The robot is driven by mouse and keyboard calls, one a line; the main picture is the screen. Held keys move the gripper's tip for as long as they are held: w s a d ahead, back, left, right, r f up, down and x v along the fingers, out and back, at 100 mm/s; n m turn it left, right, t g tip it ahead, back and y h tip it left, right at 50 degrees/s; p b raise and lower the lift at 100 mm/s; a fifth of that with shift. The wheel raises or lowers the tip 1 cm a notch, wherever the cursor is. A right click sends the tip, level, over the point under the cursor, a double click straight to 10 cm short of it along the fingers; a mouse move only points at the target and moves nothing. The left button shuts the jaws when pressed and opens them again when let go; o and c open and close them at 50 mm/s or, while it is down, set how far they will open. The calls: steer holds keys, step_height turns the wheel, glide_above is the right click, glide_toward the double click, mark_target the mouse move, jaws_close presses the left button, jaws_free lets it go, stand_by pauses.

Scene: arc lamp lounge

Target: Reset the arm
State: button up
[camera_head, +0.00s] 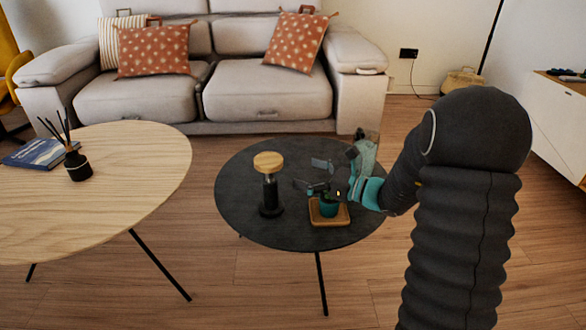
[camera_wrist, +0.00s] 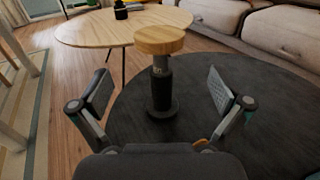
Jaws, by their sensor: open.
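My gripper (camera_head: 322,175) is over the dark round table (camera_head: 245,168), to the right of a black grinder-like object with a round wooden top (camera_head: 269,188). In the wrist view my gripper (camera_wrist: 160,98) is open and empty, its two fingers spread wide. The wooden-topped object (camera_wrist: 160,85) stands upright beyond them, seen between the fingers and apart from them. My arm reaches in from the right in the head view.
A teal cup (camera_head: 329,207) sits on a square wooden tray (camera_head: 316,217) below my gripper. A light wooden table (camera_head: 130,170) at left bears a reed diffuser (camera_head: 77,165) and a blue book (camera_head: 38,153). A grey sofa (camera_head: 255,95) stands behind.

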steer(key=shift+s+d, duration=0.15)
steer(key=shift+d, duration=0.1)
steer(key=s+a+f+n+g+h, duration=0.1)
steer(key=s+f+n+g+h, duration=0.1)
steer(key=s+f+n+g, duration=0.4)
steer(key=s+f+n+g+h, duration=0.2)
steer(key=s+n, duration=0.2)
steer(key=s, duration=0.4)
steer(key=s+d+r+n+g+h+p, duration=0.1)
steer(key=s+d+r+n+h, duration=0.15)
steer(key=s+n, duration=0.2)
steer(key=s+d+r+n+h+p, duration=0.1)
steer(key=s+d+r+n+h, duration=0.1)
steer(key=s+n+h, duration=0.25)
steer(key=s+d+r+n+t+h+p, duration=0.1)
steer(key=s+r+n+t+h+p, duration=0.1)
steer(key=s+r, duration=0.2)
steer(key=s+d+r+n+t+h+p, duration=0.1)
steer(key=s+d+r+n+t+h, duration=0.1)
steer(key=r, duration=0.8)
steer(key=shift+s+n+t+p, duration=0.45)
steer(key=shift+s+n, duration=0.25)
steer(key=shift+s, duration=0.55)
